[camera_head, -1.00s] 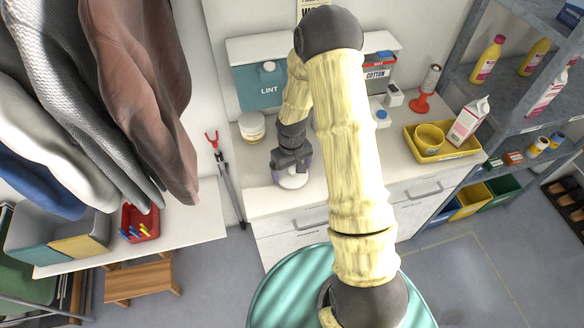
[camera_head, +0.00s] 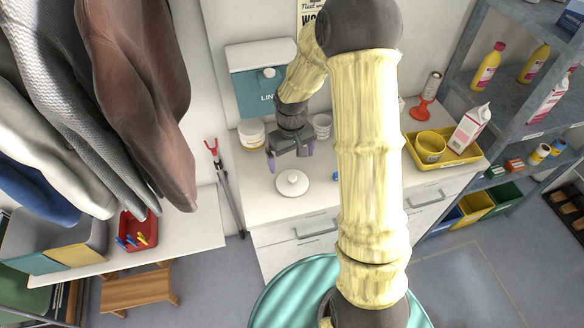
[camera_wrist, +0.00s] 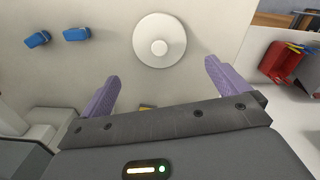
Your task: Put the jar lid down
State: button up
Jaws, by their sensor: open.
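The jar lid (camera_head: 292,183) is a round white disc with a small knob. It lies flat, knob up, on the white counter (camera_head: 262,206), near the front edge. The wrist view shows the lid (camera_wrist: 160,40) too, beyond my fingertips and touching neither. My gripper (camera_head: 291,162) is open and empty, above and behind the lid. Its two purple fingers stand wide apart in the wrist view (camera_wrist: 160,75). A white jar (camera_head: 251,133) with a yellowish band stands on the counter, left of my gripper.
A yellow tray (camera_head: 468,156) holds a yellow pot (camera_head: 430,147) and a carton (camera_head: 470,127) at right. Two small blue things (camera_wrist: 56,37) lie near the lid. The teal lint box (camera_head: 252,85) is on the wall behind. The counter's left front is clear.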

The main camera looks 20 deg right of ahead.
jog(key=shift+r, duration=1.45)
jog(key=s+r+m+t, duration=0.1)
jog(key=s+r, duration=0.2)
jog(key=s, duration=0.4)
jog(key=s+r+m+t, duration=0.1)
jog(key=s+r, duration=0.3)
jog(key=s, duration=0.4)
jog(key=shift+d+m+t, duration=0.15)
jog(key=shift+m+t, duration=0.15)
jog(key=shift+m, duration=0.2)
